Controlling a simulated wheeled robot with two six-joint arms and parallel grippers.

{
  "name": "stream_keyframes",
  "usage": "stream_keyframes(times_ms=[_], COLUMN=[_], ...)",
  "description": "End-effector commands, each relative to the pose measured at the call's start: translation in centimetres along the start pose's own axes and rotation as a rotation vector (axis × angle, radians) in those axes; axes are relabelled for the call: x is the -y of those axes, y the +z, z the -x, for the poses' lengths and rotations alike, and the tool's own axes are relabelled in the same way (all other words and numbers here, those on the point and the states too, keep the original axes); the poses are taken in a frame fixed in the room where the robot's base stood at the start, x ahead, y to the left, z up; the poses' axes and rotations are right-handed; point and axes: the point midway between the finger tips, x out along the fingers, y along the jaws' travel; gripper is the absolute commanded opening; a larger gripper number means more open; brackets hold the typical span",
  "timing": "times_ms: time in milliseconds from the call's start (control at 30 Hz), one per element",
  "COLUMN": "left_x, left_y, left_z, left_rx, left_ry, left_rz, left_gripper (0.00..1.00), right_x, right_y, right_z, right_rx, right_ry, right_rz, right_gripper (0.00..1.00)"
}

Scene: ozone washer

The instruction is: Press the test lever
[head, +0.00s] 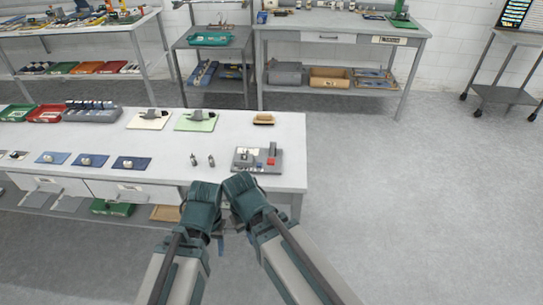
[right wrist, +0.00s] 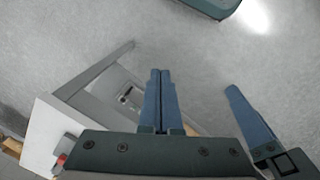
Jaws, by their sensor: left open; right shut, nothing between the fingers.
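A grey test unit (head: 247,166) sits near the right front corner of the white table in the head view. A red block (head: 271,160), which may be the test lever, stands on its right side. Part of the unit, with a red bit (right wrist: 62,160), shows at the lower left of the right wrist view. My left gripper (head: 217,236) is open and empty, low in front of the table edge; its fingers show only partly. My right gripper (right wrist: 160,72) is shut and empty, beside the left one, over the floor. Both are apart from the unit.
The white table (head: 232,138) also holds two small dark fittings (head: 202,161), a brush-like block (head: 263,119), and plates with parts at left. Its front edge lies just beyond my grippers. Floor (head: 400,200) to the right is clear. A workbench (head: 340,25) stands behind.

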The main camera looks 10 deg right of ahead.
Motion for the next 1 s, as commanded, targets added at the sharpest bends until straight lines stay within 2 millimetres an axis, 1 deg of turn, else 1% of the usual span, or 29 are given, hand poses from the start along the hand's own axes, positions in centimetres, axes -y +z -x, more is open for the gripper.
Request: stream_keyframes(times_ms=[133,167,200,267,300,367,400,467,500,633,700,800,900,1000], left_x=[0.1,0.1,0.2,0.2,0.2,0.3,0.3,0.3,0.4,0.4,0.5,0.5,0.5,0.5], left_y=[0.1,0.1,0.1,0.1,0.1,0.2,0.2,0.2,0.2,0.3,0.3,0.3,0.3,0.3], left_z=[1.2,1.5,1.8,2.3,2.5,3.0,3.2,3.6,3.9,4.5,4.7,5.0,5.2,5.2], left_rx=[0.0,0.0,0.0,0.0,0.0,0.0,0.0,0.0,0.0,0.0,0.0,0.0,0.0,0.0], left_ry=[0.0,0.0,0.0,0.0,0.0,0.0,0.0,0.0,0.0,0.0,0.0,0.0,0.0,0.0], left_rz=[0.0,0.0,0.0,0.0,0.0,0.0,0.0,0.0,0.0,0.0,0.0,0.0,0.0,0.0], left_gripper=[0.56,0.56,0.56,0.56,0.56,0.56,0.56,0.56,0.56,0.56,0.56,0.56,0.56,0.56], right_x=[-1.8,-2.4,-3.2,-4.6,-5.7,-7.3,-8.6,-10.4,-11.7,-15.7,-17.5,-19.6,-21.1,-21.8], right_y=[-4.7,-5.9,-7.6,-10.0,-11.5,-13.6,-14.9,-16.8,-17.8,-20.6,-21.6,-22.6,-23.2,-23.5], right_z=[1.2,1.5,2.0,2.8,3.3,4.2,4.8,5.7,6.4,8.2,9.0,9.9,10.5,10.8], right_rx=[-0.106,-0.136,-0.18,-0.246,-0.289,-0.352,-0.394,-0.453,-0.492,-0.601,-0.648,-0.7,-0.734,-0.754], right_ry=[-0.073,-0.091,-0.118,-0.159,-0.183,-0.218,-0.24,-0.269,-0.288,-0.335,-0.354,-0.374,-0.387,-0.393], right_rz=[-0.103,-0.133,-0.173,-0.239,-0.281,-0.345,-0.388,-0.449,-0.49,-0.604,-0.653,-0.709,-0.746,-0.765], right_gripper=[0.0,0.0,0.0,0.0,0.0,0.0,0.0,0.0,0.0,0.0,0.0,0.0,0.0,0.0])
